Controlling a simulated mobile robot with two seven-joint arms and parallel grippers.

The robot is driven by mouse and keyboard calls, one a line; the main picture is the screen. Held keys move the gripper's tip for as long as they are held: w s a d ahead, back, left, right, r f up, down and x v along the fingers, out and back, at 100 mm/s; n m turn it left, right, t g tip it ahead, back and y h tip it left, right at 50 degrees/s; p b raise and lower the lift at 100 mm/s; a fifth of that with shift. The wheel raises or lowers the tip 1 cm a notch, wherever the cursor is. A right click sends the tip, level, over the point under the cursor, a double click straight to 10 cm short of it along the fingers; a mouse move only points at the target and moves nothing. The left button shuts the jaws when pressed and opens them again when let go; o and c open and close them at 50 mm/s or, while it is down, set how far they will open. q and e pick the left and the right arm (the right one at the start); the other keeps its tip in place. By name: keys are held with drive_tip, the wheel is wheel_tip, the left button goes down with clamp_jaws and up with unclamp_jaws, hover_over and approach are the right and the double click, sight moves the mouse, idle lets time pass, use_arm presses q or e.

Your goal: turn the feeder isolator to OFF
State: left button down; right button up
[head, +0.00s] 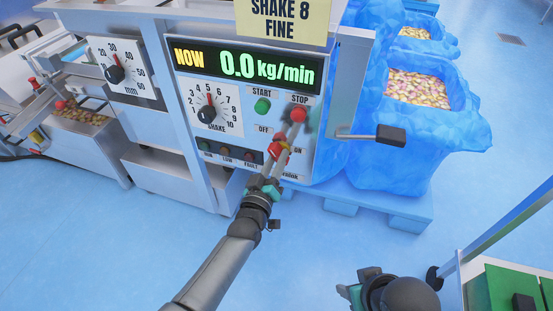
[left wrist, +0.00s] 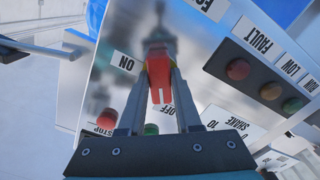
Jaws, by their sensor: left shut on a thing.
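The red feeder isolator handle (head: 279,147) sits low on the right of the control panel, between the OFF label (head: 263,129) and the ON label (head: 298,150). My left gripper (head: 276,155) is shut on it, with a finger on each side. In the left wrist view the red handle (left wrist: 160,80) lies between the fingers, and a white mark shows on its lower end, towards the OFF label (left wrist: 166,112). The ON label (left wrist: 123,62) is to its left. I cannot tell its exact angle. My right gripper (head: 362,285) is low in the head view, away from the panel.
The red stop button (head: 298,115) and green start button (head: 262,106) are just above the isolator. The display (head: 249,68) reads 0.0 kg/min. A black-ended lever (head: 390,135) sticks out at right.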

use_arm(q)
drive_tip(key=shift+n, duration=0.3)
use_arm(e)
drive_tip(key=shift+r, duration=0.2)
use_arm(q)
drive_tip(key=c, duration=0.6)
unclamp_jaws()
use_arm(e)
drive_tip(key=shift+f, duration=0.1)
use_arm(q)
drive_tip(key=shift+s+a, duration=0.1)
drive_tip(key=shift+s, duration=0.35)
drive_tip(key=p+v, duration=0.5)
drive_tip(key=v, duration=0.9)
drive_tip(key=shift+s+p, duration=0.2)
drive_tip(key=shift+p, duration=0.2)
use_arm(e)
drive_tip(key=s+f+g, duration=0.2)
drive_tip(key=s+f, duration=0.1)
drive_tip(key=f, duration=0.8)
drive_tip(key=shift+s+d+f, duration=0.3)
drive_tip(key=shift+s, duration=0.1)
use_arm(q)
drive_tip(key=shift+a, duration=0.1)
